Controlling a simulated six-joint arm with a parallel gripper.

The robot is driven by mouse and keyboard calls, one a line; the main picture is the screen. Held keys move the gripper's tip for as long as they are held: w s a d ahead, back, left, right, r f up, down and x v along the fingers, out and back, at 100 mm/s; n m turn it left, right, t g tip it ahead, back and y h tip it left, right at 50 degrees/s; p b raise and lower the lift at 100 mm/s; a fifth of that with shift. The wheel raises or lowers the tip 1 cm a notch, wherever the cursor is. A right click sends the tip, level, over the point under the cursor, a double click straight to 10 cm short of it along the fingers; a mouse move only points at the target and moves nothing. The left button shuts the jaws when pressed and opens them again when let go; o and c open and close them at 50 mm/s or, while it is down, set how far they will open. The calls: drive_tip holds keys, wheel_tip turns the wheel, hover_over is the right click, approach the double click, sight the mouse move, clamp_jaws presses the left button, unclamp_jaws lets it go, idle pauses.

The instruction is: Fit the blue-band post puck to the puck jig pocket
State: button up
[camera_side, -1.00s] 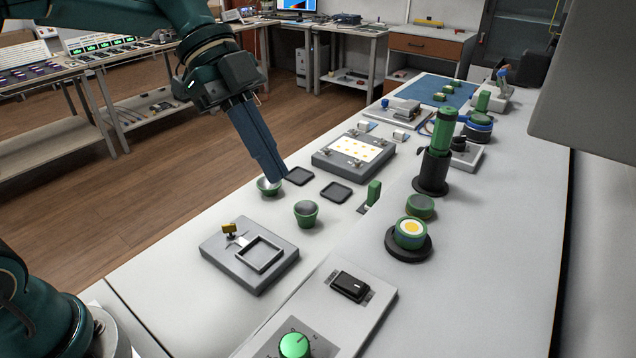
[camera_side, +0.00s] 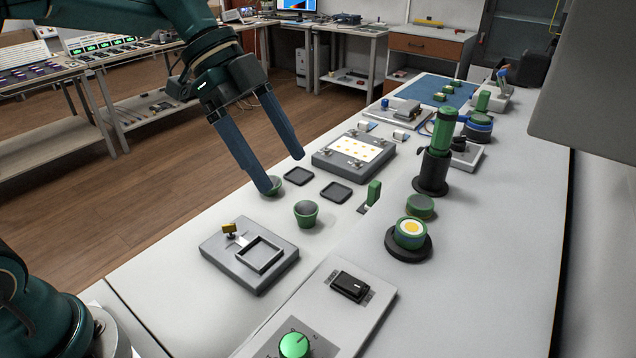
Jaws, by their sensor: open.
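My gripper (camera_side: 283,173) is open, pointing down, with its two long blue fingers spread wide. The left fingertip overlaps a small green round puck (camera_side: 276,189) and hides part of it; I cannot tell whether they touch. The right fingertip is above the table behind it. A second green puck with a dark top (camera_side: 306,215) stands upright in front, apart from the gripper. I cannot make out a blue band on either puck. A grey jig block (camera_side: 225,254) with a raised square frame around a pocket (camera_side: 259,254) and a yellow-handled clamp (camera_side: 229,228) lies front left; its pocket looks empty.
A switch panel (camera_side: 349,287) is in front.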

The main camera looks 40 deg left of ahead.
sight(399, 227)
drive_tip(key=w+a+f+n+t+y, duration=0.3)
drive_tip(key=w+a+n+t, duration=0.15)
drive_tip(key=w, duration=0.25)
drive_tip(key=w+a+f+n+t+y, duration=0.3)
drive_tip(key=w+n+t+y, duration=0.1)
drive_tip(key=w+n+t, duration=0.15)
drive_tip(key=s+d+h, duration=0.1)
drive_tip(key=d+h, duration=0.2)
drive_tip(key=d, duration=0.2)
drive_tip(key=s+d+m+h, duration=0.1)
drive_tip(key=s+d+h, duration=0.1)
drive_tip(key=d, duration=0.3)
drive_tip(key=s+d+m+h, duration=0.1)
drive_tip(key=d+h, duration=0.3)
drive_tip(key=d, duration=0.2)
drive_tip(key=shift+s+f, duration=0.2)
drive_tip(key=shift+f, duration=0.05)
drive_tip(key=shift+m+g+h, duration=0.7)
drive_tip(key=s+d+f, duration=0.2)
drive_tip(key=s+d, duration=0.1)
drive_tip(key=shift+s+d, duration=0.15)
drive_tip(key=shift+d+f, duration=0.15)
drive_tip(key=shift+d, duration=0.15)
drive_tip(key=shift+x, duration=2.35)
drive_tip(key=shift+a, duration=0.1)
clamp_jaws()
